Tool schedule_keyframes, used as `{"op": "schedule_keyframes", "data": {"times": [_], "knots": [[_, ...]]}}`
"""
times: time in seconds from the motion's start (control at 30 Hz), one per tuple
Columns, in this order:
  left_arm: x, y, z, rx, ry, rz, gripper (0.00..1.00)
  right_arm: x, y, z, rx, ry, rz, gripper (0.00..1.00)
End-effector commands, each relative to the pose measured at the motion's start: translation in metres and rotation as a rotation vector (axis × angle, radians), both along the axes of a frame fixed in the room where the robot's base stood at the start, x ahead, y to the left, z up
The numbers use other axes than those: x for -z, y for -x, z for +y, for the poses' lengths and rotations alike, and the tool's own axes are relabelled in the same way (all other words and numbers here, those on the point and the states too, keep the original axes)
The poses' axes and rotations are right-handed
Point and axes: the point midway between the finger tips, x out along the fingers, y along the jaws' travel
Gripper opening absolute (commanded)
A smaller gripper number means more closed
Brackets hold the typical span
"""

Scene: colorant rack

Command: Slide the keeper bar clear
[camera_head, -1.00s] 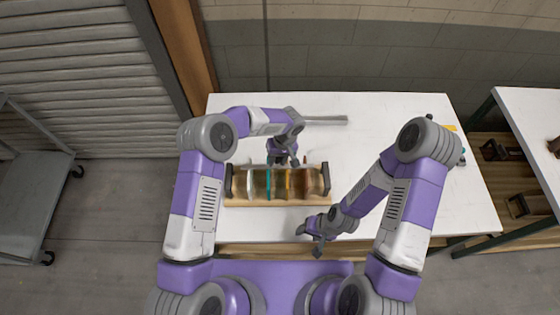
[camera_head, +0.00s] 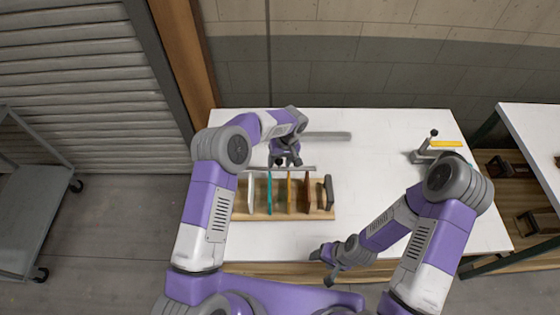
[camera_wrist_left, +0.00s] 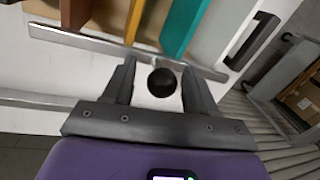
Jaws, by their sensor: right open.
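The rack (camera_head: 262,216) is a wooden base on the white table. It holds upright panels, white, teal, yellow and brown-red, with dark end pieces. The metal keeper bar (camera_head: 305,168) lies along the rack's far side and crosses the panel ends in the left wrist view (camera_wrist_left: 85,41). A round black knob (camera_wrist_left: 162,82) shows by the bar. My left gripper (camera_head: 285,160) is over the bar; its fingers (camera_wrist_left: 158,72) stand on either side of the knob, with visible gaps. My right gripper (camera_head: 325,258) is open and empty at the table's front edge, right of the rack.
A grey rail (camera_head: 328,135) lies on the table behind my left gripper. A clamp-like fixture (camera_head: 425,155) with a yellow strip (camera_head: 446,143) stands at the back right. The table (camera_head: 380,160) is clear between rack and fixture. A grey cart (camera_head: 30,225) stands at left.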

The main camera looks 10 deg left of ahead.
Motion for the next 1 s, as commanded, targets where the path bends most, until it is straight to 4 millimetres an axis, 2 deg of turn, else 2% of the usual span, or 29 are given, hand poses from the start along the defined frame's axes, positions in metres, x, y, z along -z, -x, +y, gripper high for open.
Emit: {"op": "schedule_keyframes", "data": {"times": [0.17, 0.27, 0.5, 0.7, 1.0], "knots": [[0.0, 0.0, 0.0, 0.0, 0.0, 0.0, 0.57, 0.0, 0.0, 0.0, 0.0, 0.0, 0.0, 0.58], [-0.008, -0.001, -0.002, 0.0, 0.0, -0.002, 0.57, 0.001, 0.0, 0.0, 0.0, 0.0, 0.0, 0.58], [-0.047, -0.004, -0.009, 0.001, 0.001, -0.004, 0.57, 0.006, 0.0, 0.0, 0.0, 0.0, 0.0, 0.58], [-0.07, -0.005, -0.013, 0.0, 0.0, -0.002, 0.57, 0.007, 0.0, 0.0, 0.0, 0.0, 0.0, 0.58], [-0.074, -0.005, -0.014, 0.0, 0.0, 0.001, 0.57, 0.007, 0.0, 0.0, 0.0, 0.0, 0.0, 0.58]]}}
